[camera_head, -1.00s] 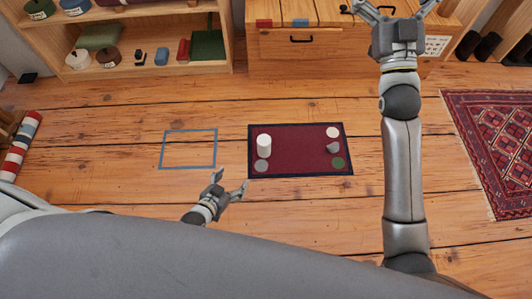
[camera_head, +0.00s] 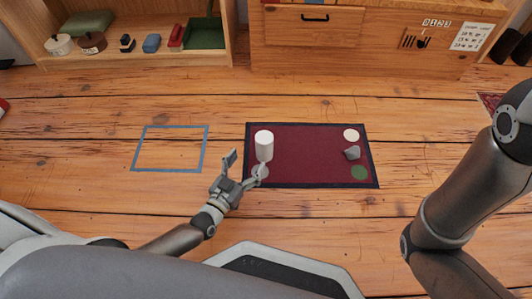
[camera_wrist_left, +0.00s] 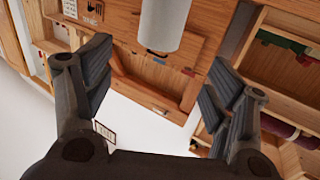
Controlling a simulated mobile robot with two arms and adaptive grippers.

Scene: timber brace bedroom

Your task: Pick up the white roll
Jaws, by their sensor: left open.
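The white roll (camera_head: 264,145) stands upright near the left edge of a dark red mat (camera_head: 305,150) on the floor. My left gripper (camera_head: 245,166) is open and empty, just in front and to the left of the roll. One finger shows near the roll's lower front; I cannot tell whether it touches. In the left wrist view, a pale cylinder (camera_wrist_left: 165,25), likely the roll, hangs in from the top edge, beyond and between the two spread fingers (camera_wrist_left: 155,85). My right arm crosses the right side, with its gripper outside the picture.
On the mat's right side are a white disc (camera_head: 351,135), a small grey piece (camera_head: 352,153) and a green disc (camera_head: 359,172). A blue square outline (camera_head: 139,150) marks bare floor to the left. A wooden shelf (camera_head: 150,61) and drawer cabinet (camera_head: 380,65) stand behind.

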